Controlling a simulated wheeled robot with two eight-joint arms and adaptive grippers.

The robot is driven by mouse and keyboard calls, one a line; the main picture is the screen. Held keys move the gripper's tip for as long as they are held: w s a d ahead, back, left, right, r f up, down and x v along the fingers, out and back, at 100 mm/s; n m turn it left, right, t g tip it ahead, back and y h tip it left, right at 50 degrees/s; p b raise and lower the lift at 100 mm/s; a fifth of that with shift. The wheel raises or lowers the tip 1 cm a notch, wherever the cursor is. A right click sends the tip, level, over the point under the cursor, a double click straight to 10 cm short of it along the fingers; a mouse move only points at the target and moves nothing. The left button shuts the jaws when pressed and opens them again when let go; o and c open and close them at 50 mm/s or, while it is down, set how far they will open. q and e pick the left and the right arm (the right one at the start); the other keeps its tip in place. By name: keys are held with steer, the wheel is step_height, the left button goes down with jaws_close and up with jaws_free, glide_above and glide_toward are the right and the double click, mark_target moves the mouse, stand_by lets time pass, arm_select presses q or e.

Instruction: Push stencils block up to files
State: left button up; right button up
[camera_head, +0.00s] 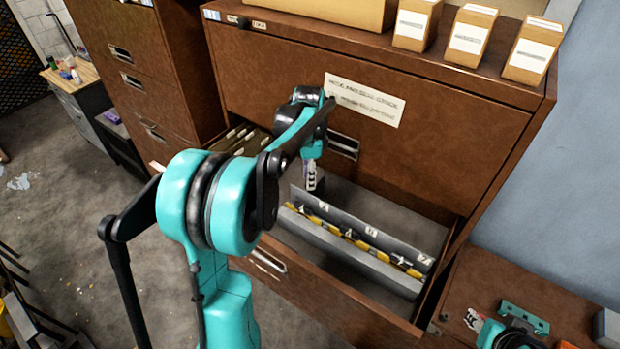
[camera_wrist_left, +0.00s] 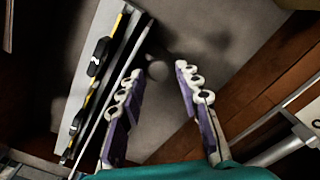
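The stencils block (camera_head: 360,240) stands in the open drawer (camera_head: 330,290), a long row of grey plates and yellow-and-black strips with white labels. The files (camera_head: 240,140) are a row of folders at the drawer's left end, partly hidden by my left arm. My left gripper (camera_head: 311,178) is lowered into the drawer near the block's left end, on its cabinet side. In the wrist view my left gripper (camera_wrist_left: 158,72) is open and empty, its left finger close beside the block (camera_wrist_left: 105,90); contact cannot be told. My right gripper (camera_head: 474,320) appears partly at the lower right, state unclear.
The brown cabinet (camera_head: 440,110) rises behind the open drawer. Several labelled boxes (camera_head: 468,38) stand on its top. A brown surface (camera_head: 560,300) lies at the lower right. The drawer floor behind the block (camera_head: 400,205) is bare.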

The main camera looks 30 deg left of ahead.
arm_select(q)
steer(key=shift+w+f, duration=0.15)
steer(key=shift+f, duration=0.6)
steer(key=shift+s, duration=0.3)
steer(key=shift+w, duration=0.15)
jaws_close()
steer(key=shift+a, duration=0.5)
steer(key=w+a+b, duration=0.1)
steer(key=a, duration=1.4)
steer(key=shift+b, duration=0.4)
steer(key=shift+w+a, duration=0.1)
steer(key=shift+a, duration=0.05)
